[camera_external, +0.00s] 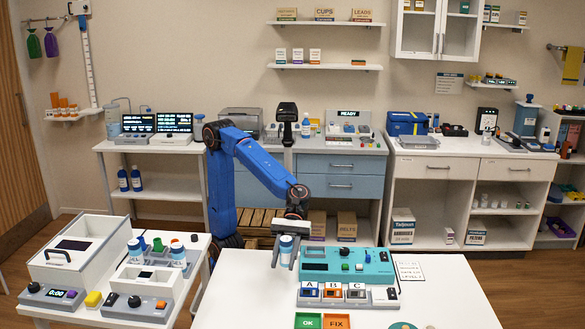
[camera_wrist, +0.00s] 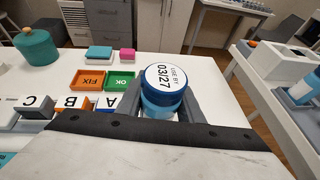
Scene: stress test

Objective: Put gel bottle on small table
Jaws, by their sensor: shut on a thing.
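My gripper (camera_external: 285,262) is shut on a bottle (camera_external: 286,248) with a blue lid and pale body. In the wrist view the bottle (camera_wrist: 164,92) sits upright between the two fingers (camera_wrist: 164,112), and its white round lid label reads "USE BY 03/27". I cannot read a name on it, so whether it is the gel bottle is unclear. It is over the white front table (camera_external: 245,290), near its left back edge; I cannot tell if its base touches. A smaller white table (camera_external: 198,262) stands to the left, apart from the front table.
The left table bears a large white box device (camera_external: 75,250), a smaller device (camera_external: 145,285) and several bottles and knobs. The front table holds a teal device (camera_external: 347,264), A-B-C blocks (camera_external: 347,294), a green OK tray (camera_external: 308,321) and an orange FIX tray (camera_external: 337,321). A floor gap separates the tables.

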